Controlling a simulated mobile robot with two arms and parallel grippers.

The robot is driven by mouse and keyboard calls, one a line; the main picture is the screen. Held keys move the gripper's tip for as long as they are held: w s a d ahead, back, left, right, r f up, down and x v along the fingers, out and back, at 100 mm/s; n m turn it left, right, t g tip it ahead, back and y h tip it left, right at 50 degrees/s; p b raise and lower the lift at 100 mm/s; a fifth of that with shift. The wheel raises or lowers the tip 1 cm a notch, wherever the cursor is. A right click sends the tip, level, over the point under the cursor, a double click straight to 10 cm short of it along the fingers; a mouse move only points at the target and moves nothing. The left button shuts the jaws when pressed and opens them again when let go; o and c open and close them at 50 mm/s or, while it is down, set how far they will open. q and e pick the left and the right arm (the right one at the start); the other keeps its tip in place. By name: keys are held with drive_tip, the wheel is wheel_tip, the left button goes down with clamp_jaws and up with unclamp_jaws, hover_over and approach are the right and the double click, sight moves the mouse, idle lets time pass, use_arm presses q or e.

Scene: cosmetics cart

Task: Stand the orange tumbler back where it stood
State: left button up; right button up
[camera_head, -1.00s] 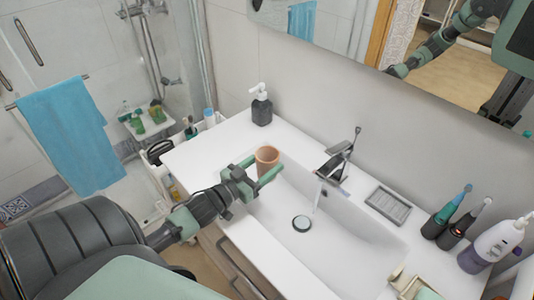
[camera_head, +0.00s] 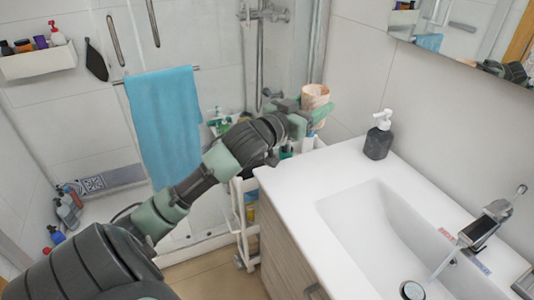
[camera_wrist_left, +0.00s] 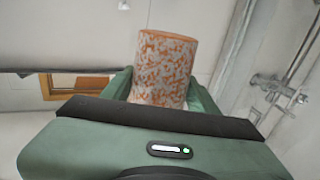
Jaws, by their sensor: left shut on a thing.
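The orange tumbler (camera_head: 315,98) is held in my left gripper (camera_head: 312,113), raised above the white cart (camera_head: 241,222) that stands at the left end of the washbasin counter. In the left wrist view the tumbler (camera_wrist_left: 163,65) fills the space between the two green fingers of my left gripper (camera_wrist_left: 160,92). It looks roughly upright there, with pale patches over its orange side. My left forearm and gripper hide part of the cart's top. A few small items show just under the gripper. My right gripper is not in view.
A dark soap dispenser (camera_head: 379,137) stands on the white counter (camera_head: 300,180), near the wall. The basin (camera_head: 375,220) has a running tap (camera_head: 490,220). A blue towel (camera_head: 166,125) hangs behind my arm. The counter's left end is clear.

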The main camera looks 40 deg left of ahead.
use_arm(q)
drive_tip(key=shift+s+a+r, duration=0.25)
drive_tip(key=shift+a, duration=0.25)
drive_tip(key=shift+s+a+f, duration=0.15)
drive_tip(key=shift+a, duration=0.05)
wheel_tip(320, 180, down, 18)
drive_tip(key=shift+d+f, duration=0.1)
drive_tip(key=shift+f, duration=0.5)
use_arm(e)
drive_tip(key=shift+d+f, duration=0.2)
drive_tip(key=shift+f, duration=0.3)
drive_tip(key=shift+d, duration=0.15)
